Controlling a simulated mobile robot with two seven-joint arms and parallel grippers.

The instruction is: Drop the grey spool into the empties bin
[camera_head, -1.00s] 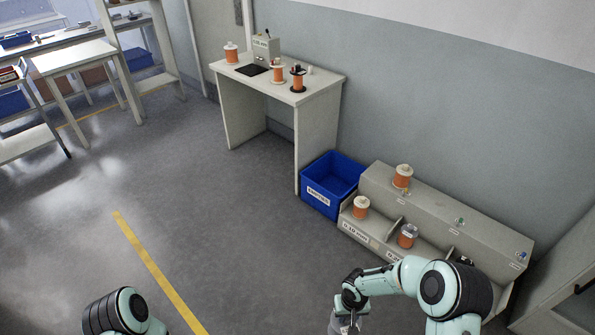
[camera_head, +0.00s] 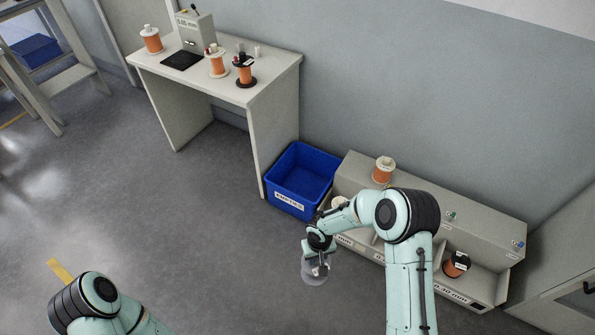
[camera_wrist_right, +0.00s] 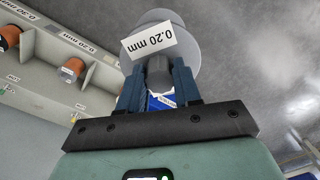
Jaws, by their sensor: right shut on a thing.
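The grey spool (camera_head: 314,273) hangs from my right gripper (camera_head: 320,260) in the head view, in front of the rack and near the bin. In the right wrist view, my right gripper (camera_wrist_right: 158,78) is shut on the spool's hub, and the spool's grey flange (camera_wrist_right: 187,52) carries a "0.20 mm" label. The blue empties bin (camera_head: 279,193) stands on the floor between table and rack; its visible inside looks empty. The spool is apart from the bin, to its lower right in the picture. My left arm shows at lower left, its gripper out of view.
A low grey rack (camera_head: 472,210) with orange-wound spools (camera_head: 383,172) stands right of the bin, partly hidden by my right arm. A table (camera_head: 278,75) with several orange spools and a grey box (camera_head: 196,32) stands left of it. The floor at left is clear.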

